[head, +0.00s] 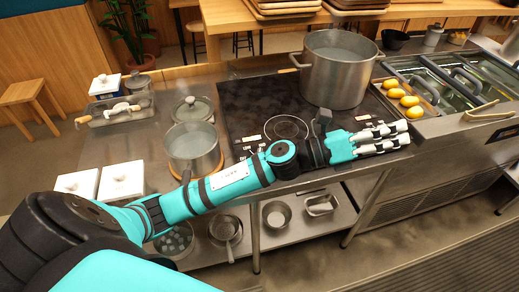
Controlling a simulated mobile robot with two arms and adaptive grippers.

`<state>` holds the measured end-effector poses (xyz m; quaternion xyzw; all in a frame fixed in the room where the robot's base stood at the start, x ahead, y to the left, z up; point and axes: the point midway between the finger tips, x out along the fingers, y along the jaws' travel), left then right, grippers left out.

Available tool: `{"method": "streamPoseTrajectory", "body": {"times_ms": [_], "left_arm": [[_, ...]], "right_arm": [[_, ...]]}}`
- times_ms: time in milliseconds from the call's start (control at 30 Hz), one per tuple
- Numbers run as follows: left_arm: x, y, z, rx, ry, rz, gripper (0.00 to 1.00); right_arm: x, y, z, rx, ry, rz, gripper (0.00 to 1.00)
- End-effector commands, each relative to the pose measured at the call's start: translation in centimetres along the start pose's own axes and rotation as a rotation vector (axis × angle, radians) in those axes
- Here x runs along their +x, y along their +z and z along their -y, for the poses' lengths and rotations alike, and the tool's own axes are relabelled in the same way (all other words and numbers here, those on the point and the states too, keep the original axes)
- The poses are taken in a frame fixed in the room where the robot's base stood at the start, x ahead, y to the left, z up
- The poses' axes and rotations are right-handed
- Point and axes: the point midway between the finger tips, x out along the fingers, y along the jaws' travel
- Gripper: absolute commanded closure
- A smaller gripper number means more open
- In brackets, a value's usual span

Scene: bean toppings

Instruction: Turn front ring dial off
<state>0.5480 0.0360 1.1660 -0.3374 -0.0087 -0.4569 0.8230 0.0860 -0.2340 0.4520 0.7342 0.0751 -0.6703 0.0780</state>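The black cooktop (255,110) is set in the steel counter, with a printed front ring (286,127) near its front edge. I cannot make out the front ring dial; my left forearm and wrist cross the cooktop's front edge and cover part of it. My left gripper (407,133) reaches right over the counter's front edge, its white fingers pointing right and side by side. Nothing shows held in it, and its opening is unclear. My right gripper is not in view.
A big steel pot (338,75) stands at the cooktop's back right. A smaller pot (193,150) stands left of the cooktop, near a lidded pot (192,108). Yellow lemons (409,101) lie on a tray at right. Pans (276,214) sit on the lower shelf.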

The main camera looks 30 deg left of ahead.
Motion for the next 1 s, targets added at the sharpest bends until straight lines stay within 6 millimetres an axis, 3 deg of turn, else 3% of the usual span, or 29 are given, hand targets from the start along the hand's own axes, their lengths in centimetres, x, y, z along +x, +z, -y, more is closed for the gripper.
{"method": "streamPoseTrajectory", "body": {"times_ms": [67,167,267,333,400,500,600,700,833,1000], "left_arm": [[0.9,-1.1,2.5,0.368,-0.190,-0.199,0.62],[-0.7,-3.5,2.6,0.808,-0.427,-0.478,0.62],[-4.7,-4.0,-0.5,1.184,-0.653,-0.790,0.62],[-8.4,-2.5,-3.7,1.377,-0.796,-1.024,0.62],[-12.3,0.3,-6.6,1.500,-0.920,-1.254,0.62],[-17.4,5.2,-9.3,1.564,-1.059,-1.538,0.62],[-21.1,9.3,-10.4,1.549,-1.149,-1.741,0.62],[-23.3,11.8,-10.7,1.514,-1.199,-1.854,0.62],[-24.5,12.4,-11.0,1.491,-1.224,-1.901,0.62],[-25.3,10.3,-12.2,1.487,-1.227,-1.898,0.62]], "right_arm": [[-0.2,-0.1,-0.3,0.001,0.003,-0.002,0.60],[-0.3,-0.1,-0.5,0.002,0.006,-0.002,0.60],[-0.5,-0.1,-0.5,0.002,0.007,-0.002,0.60],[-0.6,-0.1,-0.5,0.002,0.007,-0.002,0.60],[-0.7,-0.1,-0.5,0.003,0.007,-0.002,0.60],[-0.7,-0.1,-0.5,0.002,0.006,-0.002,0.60],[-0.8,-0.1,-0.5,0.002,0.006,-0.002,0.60],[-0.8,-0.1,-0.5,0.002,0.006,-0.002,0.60],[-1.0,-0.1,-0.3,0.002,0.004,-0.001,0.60],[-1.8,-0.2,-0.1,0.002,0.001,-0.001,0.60]]}}
